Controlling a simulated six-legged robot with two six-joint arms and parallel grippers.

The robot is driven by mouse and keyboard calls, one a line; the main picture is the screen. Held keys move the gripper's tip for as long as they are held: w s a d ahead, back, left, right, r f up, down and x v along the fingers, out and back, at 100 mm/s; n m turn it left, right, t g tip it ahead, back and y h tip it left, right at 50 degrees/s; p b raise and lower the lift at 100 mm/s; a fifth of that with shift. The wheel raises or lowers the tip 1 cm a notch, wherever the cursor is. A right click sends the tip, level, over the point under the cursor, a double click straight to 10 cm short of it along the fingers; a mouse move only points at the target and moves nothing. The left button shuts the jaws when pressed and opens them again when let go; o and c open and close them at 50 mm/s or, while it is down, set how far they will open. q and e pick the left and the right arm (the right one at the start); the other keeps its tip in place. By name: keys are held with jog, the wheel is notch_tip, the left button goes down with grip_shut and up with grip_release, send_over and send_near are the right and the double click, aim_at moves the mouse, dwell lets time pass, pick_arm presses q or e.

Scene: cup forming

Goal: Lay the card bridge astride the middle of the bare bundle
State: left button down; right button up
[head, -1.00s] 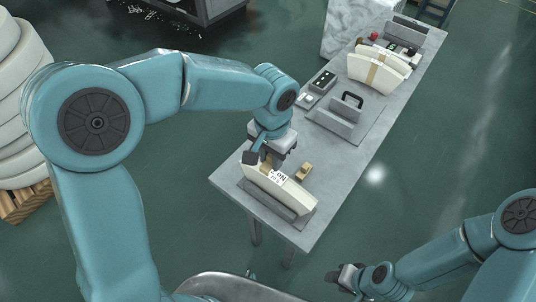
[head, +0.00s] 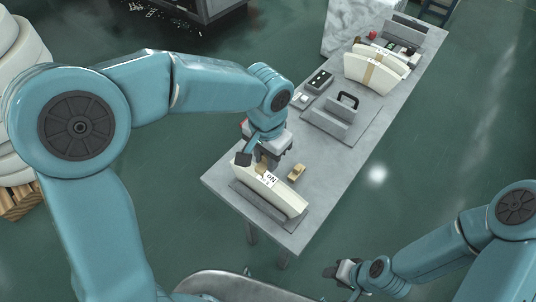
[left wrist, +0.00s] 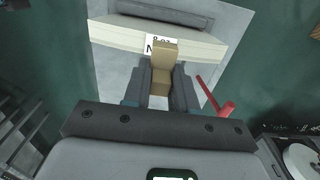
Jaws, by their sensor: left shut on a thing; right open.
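The bare bundle (head: 285,200), a curved cream stack with a white label, stands in a grey cradle (head: 245,196) at the near end of the bench. It also shows in the left wrist view (left wrist: 112,35). My left gripper (head: 264,160) is shut on a tan card bridge (left wrist: 163,68) at the bundle's middle. In the left wrist view the bridge overlaps the bundle's edge and part of the label; whether it touches cannot be told. My arm hides part of the bridge in the head view. My right gripper (head: 341,271) is open and empty, off the bench.
Another tan piece (head: 296,173) lies on the bench (head: 325,185) beside the bundle. Beyond it are a grey fixture with a black handle (head: 346,104) and a control box (head: 319,81). A banded cream bundle (head: 370,73) stands farther back.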

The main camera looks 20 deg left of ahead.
aim_at(267, 178)
pick_arm(q)
jog(key=shift+f+b, duration=1.8)
jog(key=shift+f, duration=0.7)
jog(key=shift+f, duration=0.15)
jog(key=shift+f+b, duration=0.35)
jog(key=shift+b, duration=0.2)
jog(key=shift+f+b, duration=0.35)
jog(key=shift+f, duration=0.1)
jog(key=c, duration=0.8)
grip_release()
notch_tip(267, 178, up, 16)
jog(key=shift+r+p, duration=0.2)
jog(key=shift+p, duration=0.25)
jog(key=shift+s, duration=0.1)
